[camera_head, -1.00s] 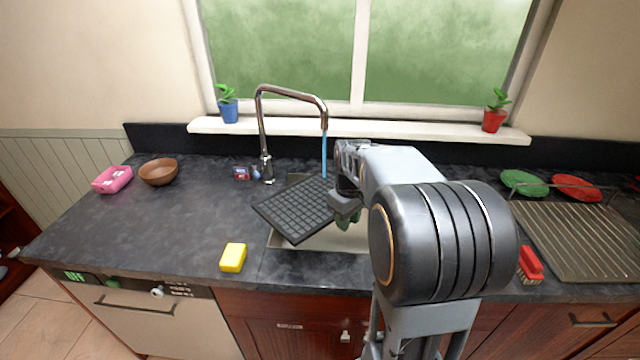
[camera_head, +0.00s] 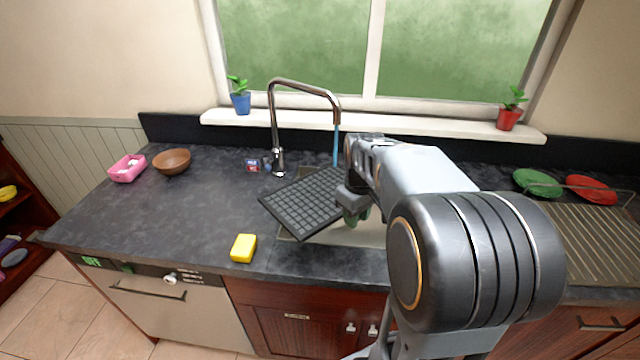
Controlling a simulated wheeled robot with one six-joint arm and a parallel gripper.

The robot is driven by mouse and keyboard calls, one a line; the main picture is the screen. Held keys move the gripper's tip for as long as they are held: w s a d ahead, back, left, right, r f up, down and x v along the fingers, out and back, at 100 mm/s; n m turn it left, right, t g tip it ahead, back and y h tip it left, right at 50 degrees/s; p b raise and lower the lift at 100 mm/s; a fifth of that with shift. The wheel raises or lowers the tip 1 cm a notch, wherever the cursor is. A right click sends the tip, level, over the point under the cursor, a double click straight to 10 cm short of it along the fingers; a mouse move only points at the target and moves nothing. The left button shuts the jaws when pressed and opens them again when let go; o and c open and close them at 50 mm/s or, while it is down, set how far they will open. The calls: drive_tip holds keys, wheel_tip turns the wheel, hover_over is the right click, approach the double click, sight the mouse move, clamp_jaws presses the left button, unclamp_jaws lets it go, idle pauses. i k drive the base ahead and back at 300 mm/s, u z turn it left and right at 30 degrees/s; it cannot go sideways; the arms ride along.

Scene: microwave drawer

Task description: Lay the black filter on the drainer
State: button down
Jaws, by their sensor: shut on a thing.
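The black filter (camera_head: 303,203) is a flat dark panel with a grid pattern. It is held tilted over the sink, under the faucet. My gripper (camera_head: 346,200) is shut on its right edge; my arm hides part of the fingers. The drainer (camera_head: 598,240) is a ribbed brownish rack on the counter at the far right, partly hidden behind my arm and cut off by the picture edge.
Blue water runs from the curved faucet (camera_head: 276,130) into the sink (camera_head: 372,234). A green plate (camera_head: 537,183) and a red plate (camera_head: 591,190) stand behind the drainer. A yellow sponge (camera_head: 243,248) lies near the counter's front edge. The left counter holds a brown bowl (camera_head: 171,161) and a pink container (camera_head: 127,168).

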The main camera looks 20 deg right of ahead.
sight(604, 239)
drive_tip(key=k, duration=1.5)
